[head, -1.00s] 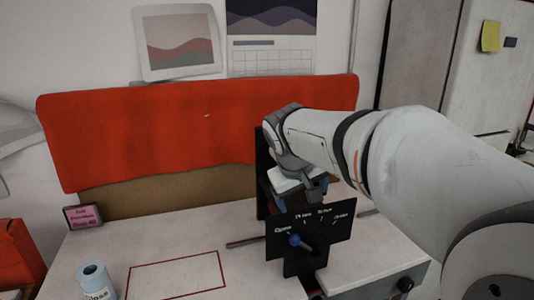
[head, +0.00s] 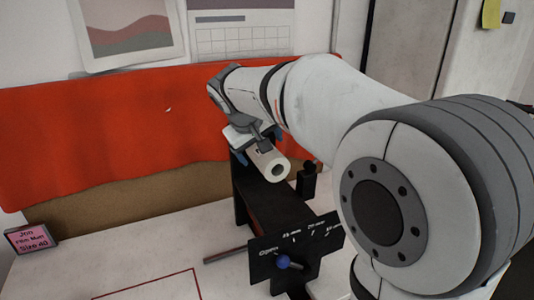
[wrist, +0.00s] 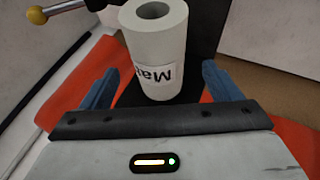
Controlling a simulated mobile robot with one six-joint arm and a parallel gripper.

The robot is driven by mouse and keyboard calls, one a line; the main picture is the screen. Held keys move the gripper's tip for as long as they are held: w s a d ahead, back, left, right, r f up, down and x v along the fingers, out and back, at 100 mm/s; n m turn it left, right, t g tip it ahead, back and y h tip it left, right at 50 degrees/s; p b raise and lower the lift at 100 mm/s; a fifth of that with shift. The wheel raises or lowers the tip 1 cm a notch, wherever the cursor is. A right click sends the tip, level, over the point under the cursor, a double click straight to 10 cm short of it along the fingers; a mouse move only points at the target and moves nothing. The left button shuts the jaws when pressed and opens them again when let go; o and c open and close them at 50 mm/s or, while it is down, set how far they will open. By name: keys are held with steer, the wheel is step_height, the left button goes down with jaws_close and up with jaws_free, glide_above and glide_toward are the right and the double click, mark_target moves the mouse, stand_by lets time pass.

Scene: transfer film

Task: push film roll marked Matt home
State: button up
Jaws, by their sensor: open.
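The white film roll (head: 269,163) shows its hollow end towards the head camera, above the black fixture (head: 262,195). In the wrist view the roll (wrist: 157,40) has a label reading "Mat…", partly cut off. My gripper (head: 254,146) is at the roll's far end. In the wrist view the open fingers of my gripper (wrist: 160,86) stand on either side of the roll, with a visible gap on both sides. Whether the roll touches the fixture is hard to tell.
A black front plate (head: 320,232) carries the word "Open", several size marks and a blue knob (head: 283,262). A pink card (head: 31,239) reads "Job Film Matt" and a size. An orange-red panel (head: 110,140) stands behind.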

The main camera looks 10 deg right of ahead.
steer(key=p+x, duration=0.1)
steer(key=x, duration=0.5)
steer(key=shift+d+f+p, duration=0.15)
steer(key=shift+f+p, duration=0.05)
steer(key=shift+p, duration=0.1)
steer(key=c, duration=1.4)
steer(key=shift+r, duration=0.1)
